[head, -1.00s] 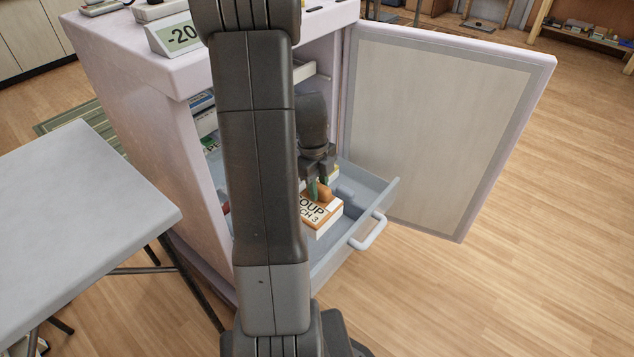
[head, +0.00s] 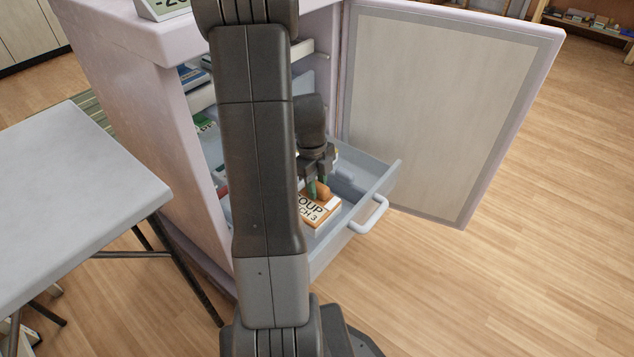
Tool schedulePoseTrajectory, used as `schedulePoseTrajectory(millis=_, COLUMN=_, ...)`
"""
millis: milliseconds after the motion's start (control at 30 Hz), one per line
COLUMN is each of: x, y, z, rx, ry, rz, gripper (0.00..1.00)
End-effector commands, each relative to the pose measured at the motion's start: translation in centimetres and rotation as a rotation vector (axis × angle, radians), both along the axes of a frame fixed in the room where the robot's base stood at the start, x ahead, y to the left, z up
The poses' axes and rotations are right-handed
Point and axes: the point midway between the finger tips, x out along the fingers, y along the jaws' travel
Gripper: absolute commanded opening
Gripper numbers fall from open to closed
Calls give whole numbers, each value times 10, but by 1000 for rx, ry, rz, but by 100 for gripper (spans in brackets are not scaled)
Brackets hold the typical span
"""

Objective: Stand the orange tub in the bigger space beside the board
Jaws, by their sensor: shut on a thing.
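The orange tub (head: 318,212) has a white label reading "OUP" and "CH 3"; its left part is hidden behind my arm. My gripper (head: 318,190) points down, with its greenish fingertips shut on the orange raised part at the tub's top. The tub is inside or just over the pulled-out grey drawer (head: 380,187); I cannot tell whether it touches the drawer floor. A grey-blue piece (head: 345,186) shows in the drawer behind the tub, perhaps the board. Most of the drawer's left side is hidden by my arm.
The freezer door (head: 440,110) stands wide open to the right of the drawer. The drawer's white handle (head: 371,215) sticks out at the front. A grey table (head: 75,200) stands at the left. The wooden floor at the right is clear.

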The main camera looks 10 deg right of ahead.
Motion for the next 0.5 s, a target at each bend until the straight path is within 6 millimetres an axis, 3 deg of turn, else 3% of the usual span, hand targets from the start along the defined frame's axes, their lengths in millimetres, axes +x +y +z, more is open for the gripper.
schedulePoseTrajectory(millis=100, x=0, y=0, z=-20, rx=0, ry=1, rz=0, gripper=0)
schedulePoseTrajectory(millis=500, x=0, y=0, z=-59, rx=0, ry=0, rz=0, gripper=0)
